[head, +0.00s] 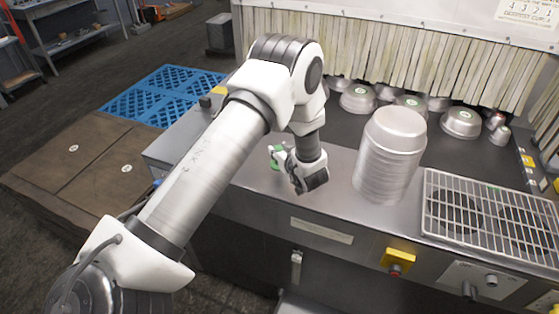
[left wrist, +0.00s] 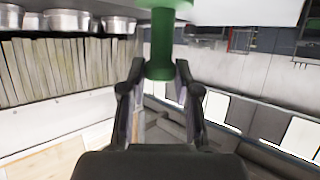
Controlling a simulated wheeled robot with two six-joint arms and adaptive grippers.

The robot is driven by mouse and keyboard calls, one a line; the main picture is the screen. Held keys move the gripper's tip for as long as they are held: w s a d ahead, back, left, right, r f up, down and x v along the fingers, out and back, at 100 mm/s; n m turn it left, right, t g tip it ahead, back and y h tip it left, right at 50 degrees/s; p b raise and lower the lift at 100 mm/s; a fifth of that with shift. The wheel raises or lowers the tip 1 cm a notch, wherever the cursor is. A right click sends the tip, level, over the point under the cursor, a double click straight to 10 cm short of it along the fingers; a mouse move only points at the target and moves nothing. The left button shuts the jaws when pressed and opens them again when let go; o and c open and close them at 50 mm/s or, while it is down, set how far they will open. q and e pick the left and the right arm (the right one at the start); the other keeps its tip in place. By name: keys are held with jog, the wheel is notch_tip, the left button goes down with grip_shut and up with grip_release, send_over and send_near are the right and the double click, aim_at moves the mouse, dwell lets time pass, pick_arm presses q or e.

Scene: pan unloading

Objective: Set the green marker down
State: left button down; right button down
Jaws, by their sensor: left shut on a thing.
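The green marker (head: 275,158) shows only in part in the head view, as small green patches beside my left gripper (head: 281,156), over the left part of the steel counter. In the left wrist view the green marker (left wrist: 162,45) stands between the fingertips of my left gripper (left wrist: 158,72), which is shut on it. Its wider, lighter green end runs to the top edge of that picture. I cannot tell whether the marker touches the counter. My right gripper is not in view.
A tall stack of metal pans (head: 390,155) stands right of my left gripper, with a grate (head: 490,215) beyond it. Several pans with green centres (head: 358,98) sit on the dark belt before the strip curtain (head: 385,50). The counter (head: 255,175) around the gripper is mostly clear.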

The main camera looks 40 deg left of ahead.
aim_at(277, 166)
pick_arm(q)
jog(key=f, duration=0.1)
jog(key=b, duration=0.1)
jog(key=f+b, duration=0.1)
jog(key=shift+s+a+f, duration=0.35)
jog(key=shift+s, duration=0.05)
jog(key=shift+f+b, duration=0.3)
jog(key=shift+f, duration=0.05)
jog(key=shift+w+d+r, duration=0.1)
jog(key=shift+w, duration=0.05)
jog(key=shift+w+d, duration=0.1)
jog(key=shift+w, duration=0.1)
jog(key=c, duration=0.9)
grip_release()
jog(key=shift+s, duration=0.1)
jog(key=shift+o, duration=0.4)
jog(key=shift+s, duration=0.15)
